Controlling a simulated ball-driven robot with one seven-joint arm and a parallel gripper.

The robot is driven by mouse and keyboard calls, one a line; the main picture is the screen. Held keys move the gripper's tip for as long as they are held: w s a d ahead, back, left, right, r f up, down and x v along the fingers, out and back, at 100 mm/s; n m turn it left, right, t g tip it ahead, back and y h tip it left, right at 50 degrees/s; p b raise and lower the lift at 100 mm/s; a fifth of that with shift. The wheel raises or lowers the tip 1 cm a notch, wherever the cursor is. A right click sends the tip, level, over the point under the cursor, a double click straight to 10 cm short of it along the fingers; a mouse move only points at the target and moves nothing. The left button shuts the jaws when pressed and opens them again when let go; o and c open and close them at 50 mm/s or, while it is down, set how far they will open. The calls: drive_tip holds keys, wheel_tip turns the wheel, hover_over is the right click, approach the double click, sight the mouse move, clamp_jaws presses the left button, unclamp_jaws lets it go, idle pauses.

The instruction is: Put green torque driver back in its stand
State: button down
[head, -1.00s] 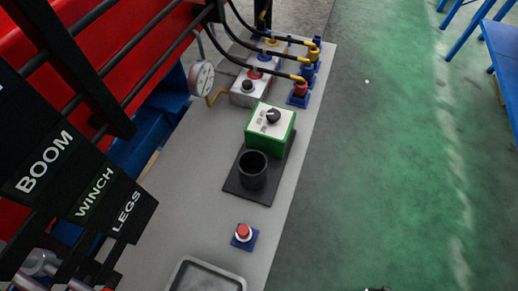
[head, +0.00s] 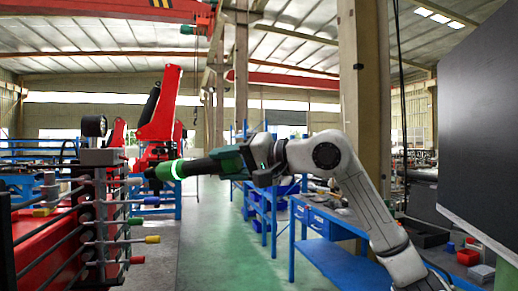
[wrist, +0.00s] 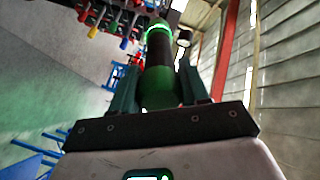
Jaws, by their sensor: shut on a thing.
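My gripper (head: 236,162) is at the end of my arm, which reaches in from the right in the head view. It is shut on the green torque driver (head: 200,167), a black and green cylinder with a glowing green ring. The driver lies nearly level and points left, held in the air. In the wrist view the driver (wrist: 159,62) sits between the two fingers of my gripper (wrist: 160,85), its ring end away from the palm. The driver's stand does not show clearly in either current view.
A red crane machine with a rack of coloured-tipped levers (head: 110,225) stands at the left, close to the driver's end. A blue workbench (head: 335,262) is behind my arm, and a dark panel (head: 480,130) is at the right. Green floor (head: 225,240) lies open between.

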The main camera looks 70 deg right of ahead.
drive_tip(key=w+a+f+n+g+y+p, duration=0.1)
drive_tip(key=w+a+f+g+p, duration=0.2)
drive_tip(key=a, duration=0.4)
drive_tip(key=w+a+f+n+g+y+p, duration=0.1)
drive_tip(key=w+a+f+n+g+p, duration=0.2)
drive_tip(key=a, duration=0.5)
drive_tip(key=w+a+f+g+y+p, duration=0.1)
drive_tip(key=w+a+f+g+p, duration=0.1)
drive_tip(key=w+a+f, duration=0.35)
drive_tip(key=s+a+f+n+g+h+p, duration=0.1)
drive_tip(key=s+a+f+g+p, duration=0.3)
drive_tip(key=s+a, duration=0.2)
drive_tip(key=s+a+f+n+g+p, duration=0.1)
drive_tip(key=s+a+f+g+p, duration=0.3)
drive_tip(key=a, duration=0.6)
drive_tip(key=shift+s+a+f+h+p, duration=0.25)
drive_tip(key=shift+s+a+h+p, duration=0.15)
drive_tip(key=shift+s, duration=0.8)
drive_tip(key=shift+b, duration=0.5)
wheel_tip(320, 180, down, 6)
drive_tip(key=b, duration=0.6)
drive_tip(key=shift+r, duration=0.2)
drive_tip(key=shift+d+b, duration=0.1)
drive_tip(key=shift+b, duration=0.65)
drive_tip(key=shift+m+b, duration=0.8)
drive_tip(key=shift+m, duration=0.3)
